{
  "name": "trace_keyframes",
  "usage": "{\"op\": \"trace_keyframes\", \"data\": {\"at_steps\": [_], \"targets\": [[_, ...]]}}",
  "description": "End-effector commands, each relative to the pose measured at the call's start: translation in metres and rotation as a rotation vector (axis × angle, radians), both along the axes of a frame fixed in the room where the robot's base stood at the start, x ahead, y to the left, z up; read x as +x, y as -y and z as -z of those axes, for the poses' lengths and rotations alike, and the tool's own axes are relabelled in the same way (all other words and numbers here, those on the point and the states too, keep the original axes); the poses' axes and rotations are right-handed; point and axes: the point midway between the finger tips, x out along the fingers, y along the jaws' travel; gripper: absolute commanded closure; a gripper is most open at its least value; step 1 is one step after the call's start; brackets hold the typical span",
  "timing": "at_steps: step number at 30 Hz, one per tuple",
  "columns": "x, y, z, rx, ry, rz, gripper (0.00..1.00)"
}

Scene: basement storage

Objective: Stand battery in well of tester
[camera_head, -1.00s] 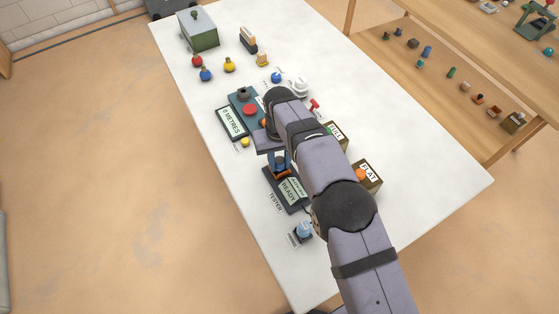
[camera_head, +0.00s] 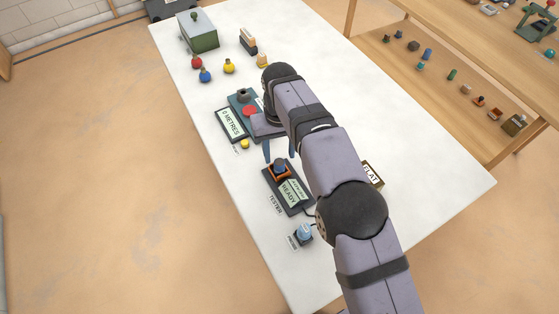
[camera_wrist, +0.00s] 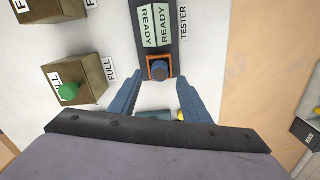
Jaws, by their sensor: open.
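The tester (camera_head: 287,188) lies on the white table; its screen reads READY. It also shows at the top of the wrist view (camera_wrist: 172,50). A blue battery with a dark top (camera_head: 280,165) stands in the tester's orange-rimmed well, looking upright. In the wrist view the battery (camera_wrist: 158,70) shows end-on inside the orange rim. My gripper (camera_head: 279,150) is open and empty, its blue fingers apart. In the wrist view the gripper's fingertips (camera_wrist: 159,82) lie to either side, just short of the battery, not closed on it.
A FLAT box (camera_head: 372,173) is partly behind my arm. A FULL box (camera_wrist: 78,85) holding a green-topped thing shows in the wrist view. A 0 METRES display (camera_head: 230,123), yellow knob (camera_head: 245,144) and blue-topped item (camera_head: 303,233) stand nearby.

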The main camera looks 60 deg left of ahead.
Motion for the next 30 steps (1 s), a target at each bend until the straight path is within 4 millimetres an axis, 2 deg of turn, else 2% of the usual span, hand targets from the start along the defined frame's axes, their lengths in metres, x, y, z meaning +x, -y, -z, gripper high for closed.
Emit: {"op": "trace_keyframes", "data": {"at_steps": [3,9,15,23,26,29,30], "targets": [[0.000,-0.001,-0.022,0.004,0.001,0.000,0.57],[0.000,0.000,-0.048,0.001,0.000,0.000,0.57],[0.000,0.000,-0.059,0.000,0.000,0.000,0.57],[0.003,0.001,-0.060,-0.001,0.000,0.005,0.57],[0.017,0.007,-0.062,-0.001,0.000,0.029,0.57],[0.044,0.019,-0.067,0.000,0.001,0.078,0.57],[0.060,0.028,-0.069,-0.001,0.001,0.107,0.57]]}}
